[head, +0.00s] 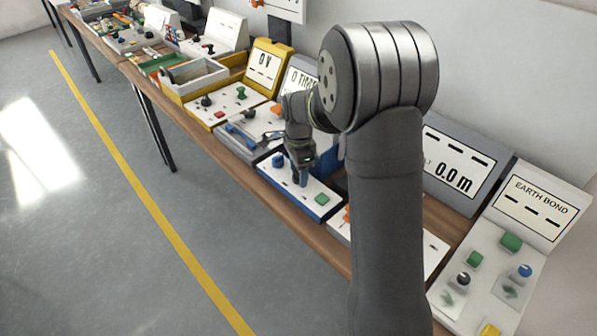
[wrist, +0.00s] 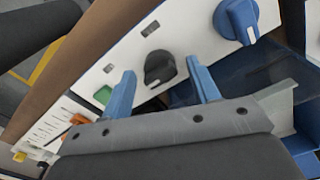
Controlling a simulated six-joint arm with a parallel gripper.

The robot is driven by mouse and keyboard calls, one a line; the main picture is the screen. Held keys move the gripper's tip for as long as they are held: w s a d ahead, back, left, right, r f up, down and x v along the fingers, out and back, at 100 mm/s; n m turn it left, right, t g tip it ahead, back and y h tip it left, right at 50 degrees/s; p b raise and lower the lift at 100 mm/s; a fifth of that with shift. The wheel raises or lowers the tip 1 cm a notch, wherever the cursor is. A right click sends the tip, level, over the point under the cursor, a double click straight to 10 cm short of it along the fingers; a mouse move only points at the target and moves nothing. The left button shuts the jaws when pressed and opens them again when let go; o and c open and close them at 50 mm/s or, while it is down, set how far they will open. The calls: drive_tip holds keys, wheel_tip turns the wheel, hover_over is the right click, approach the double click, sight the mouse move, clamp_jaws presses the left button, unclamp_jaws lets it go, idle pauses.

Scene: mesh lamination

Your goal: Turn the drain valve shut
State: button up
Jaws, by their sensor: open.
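A white panel with blue sides (head: 310,208) lies on the bench under my gripper (head: 302,180). In the wrist view, a black knob (wrist: 160,68) on this panel sits between the two blue fingertips of my gripper (wrist: 161,67). The fingers are open, with gaps to the knob on both sides. A blue knob (wrist: 237,20) with a white mark stands farther right on the panel; it also shows in the head view (head: 278,160). No readable label tells which knob is the drain valve. In the head view my gripper hides the black knob.
A green button (wrist: 103,94) is beside the left finger; it also shows in the head view (head: 322,199). A dark blue tray (wrist: 250,75) lies beside the panel. A panel with blue-handled tools (head: 240,135) is to the left, and the earth bond panel (head: 537,205) is far right.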

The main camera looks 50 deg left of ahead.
drive_tip(key=shift+f, duration=0.35)
drive_tip(key=c, duration=0.9)
